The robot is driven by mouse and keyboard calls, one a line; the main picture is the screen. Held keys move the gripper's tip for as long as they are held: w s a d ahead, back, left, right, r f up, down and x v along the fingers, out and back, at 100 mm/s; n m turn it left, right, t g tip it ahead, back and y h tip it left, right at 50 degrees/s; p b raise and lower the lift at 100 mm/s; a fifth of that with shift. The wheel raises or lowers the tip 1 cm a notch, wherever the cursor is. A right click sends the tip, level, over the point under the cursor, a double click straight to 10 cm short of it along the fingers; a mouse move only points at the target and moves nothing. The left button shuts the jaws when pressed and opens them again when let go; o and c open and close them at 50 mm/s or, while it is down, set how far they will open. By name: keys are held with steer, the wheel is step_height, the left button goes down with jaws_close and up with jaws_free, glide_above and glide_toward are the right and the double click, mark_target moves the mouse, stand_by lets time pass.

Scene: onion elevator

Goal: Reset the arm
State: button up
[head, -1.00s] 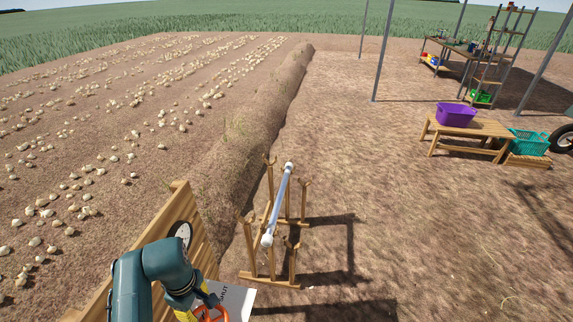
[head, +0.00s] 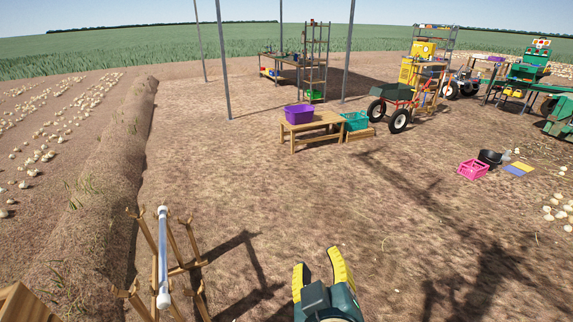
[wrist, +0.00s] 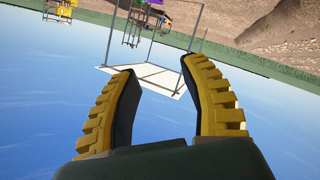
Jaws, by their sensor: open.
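My gripper (head: 322,272) is at the bottom middle of the head view, with its two yellow ridged fingers spread apart. In the wrist view my gripper (wrist: 160,78) is also open, with nothing between the fingertips but sky and a distant white canopy frame (wrist: 150,78). The wrist view is tipped over, with the ground at the top. The gripper is clear of every object and hangs over bare soil in the head view.
A wooden stand with a white tube (head: 163,255) is at the lower left. A bench (head: 312,130) carries a purple crate (head: 299,114). A teal basket (head: 355,121), a two-wheeled cart (head: 396,98) and a pink crate (head: 473,169) are farther right. Open soil lies between.

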steer(key=s+d+r+m+t, duration=0.1)
steer(key=s+r+m+t, duration=0.3)
steer(key=r, duration=0.5)
steer(key=s+d+r+m+t, duration=0.1)
steer(key=s+r+m+t, duration=0.25)
steer(key=s+r, duration=0.45)
step_height(320, 180, up, 20)
steer(key=w+p, duration=0.1)
steer(key=p, duration=1.8)
steer(key=shift+w+h, duration=0.3)
steer(key=shift+w, duration=0.1)
steer(key=shift+a+n, duration=0.15)
steer(key=shift+n, duration=0.1)
